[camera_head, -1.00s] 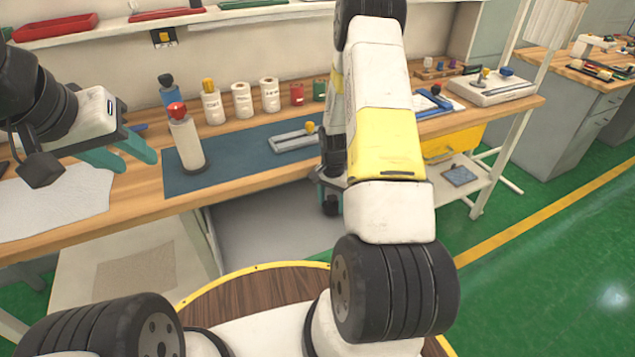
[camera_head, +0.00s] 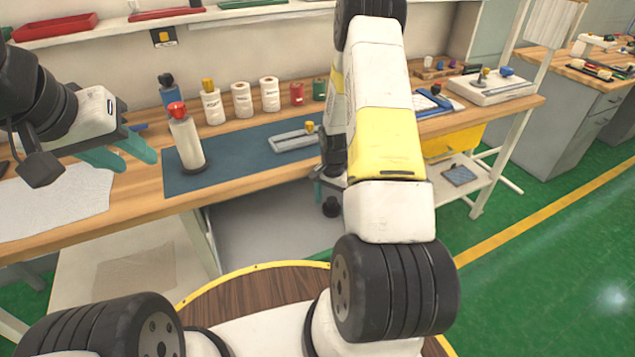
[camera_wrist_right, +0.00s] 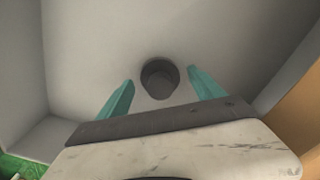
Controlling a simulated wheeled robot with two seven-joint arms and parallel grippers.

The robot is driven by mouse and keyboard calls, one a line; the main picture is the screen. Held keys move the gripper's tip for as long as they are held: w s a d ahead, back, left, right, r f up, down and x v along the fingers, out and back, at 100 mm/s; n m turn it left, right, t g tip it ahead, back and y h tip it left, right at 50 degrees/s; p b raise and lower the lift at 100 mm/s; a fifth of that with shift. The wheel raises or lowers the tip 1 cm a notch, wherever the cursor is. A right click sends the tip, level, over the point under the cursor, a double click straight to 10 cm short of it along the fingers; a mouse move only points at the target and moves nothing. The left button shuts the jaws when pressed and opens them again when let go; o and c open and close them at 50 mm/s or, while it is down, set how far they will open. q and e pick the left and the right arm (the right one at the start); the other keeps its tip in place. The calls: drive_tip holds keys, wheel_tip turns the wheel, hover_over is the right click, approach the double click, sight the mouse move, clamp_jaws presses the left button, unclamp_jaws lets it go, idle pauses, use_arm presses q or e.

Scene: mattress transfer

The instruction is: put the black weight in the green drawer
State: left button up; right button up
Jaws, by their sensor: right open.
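The black weight (camera_wrist_right: 160,78) is a short dark cylinder in the right wrist view. It is between the two teal fingers of my right gripper (camera_wrist_right: 159,92), with a gap on each side. It also shows in the head view (camera_head: 331,207), just below the right gripper (camera_head: 331,188), partly behind my arm. Below it is a pale grey walled space (camera_head: 265,225) under the bench, apparently an open drawer; no green front shows. I cannot tell whether the weight touches its floor. My left gripper (camera_head: 120,157) is open and empty above the bench's left end.
The wooden bench (camera_head: 140,195) holds a blue mat (camera_head: 235,148), a white red-capped bottle (camera_head: 187,140), several jars and a grey metal tool (camera_head: 294,139). A yellow drawer (camera_head: 462,140) hangs under its right end. My right arm crosses the middle of the view.

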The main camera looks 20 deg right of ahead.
wheel_tip(320, 180, up, 11)
wheel_tip(320, 180, up, 9)
drive_tip(key=n+t, duration=0.1)
hover_over(332, 200)
drive_tip(key=a, duration=0.2)
drive_tip(key=s+a+r+n+t, duration=0.1)
drive_tip(key=s+a+r+n, duration=0.15)
drive_tip(key=r, duration=0.35)
drive_tip(key=s+a+r+n+t, duration=0.1)
drive_tip(key=s+a+r, duration=0.1)
drive_tip(key=s+r, duration=0.3)
drive_tip(key=s+a+r+n+t+y, duration=0.1)
drive_tip(key=s+a+r+n, duration=0.1)
drive_tip(key=s+r, duration=0.3)
drive_tip(key=s+a+r+n+t+y, duration=0.1)
drive_tip(key=s+a+r+n+t, duration=0.1)
drive_tip(key=s+r, duration=0.4)
drive_tip(key=s+a+n, duration=0.1)
drive_tip(key=s, duration=0.2)
drive_tip(key=shift+s+a+r+n, duration=0.15)
drive_tip(key=shift+s+r+n, duration=0.1)
drive_tip(key=shift+s+n, duration=0.1)
drive_tip(key=shift+a, duration=0.1)
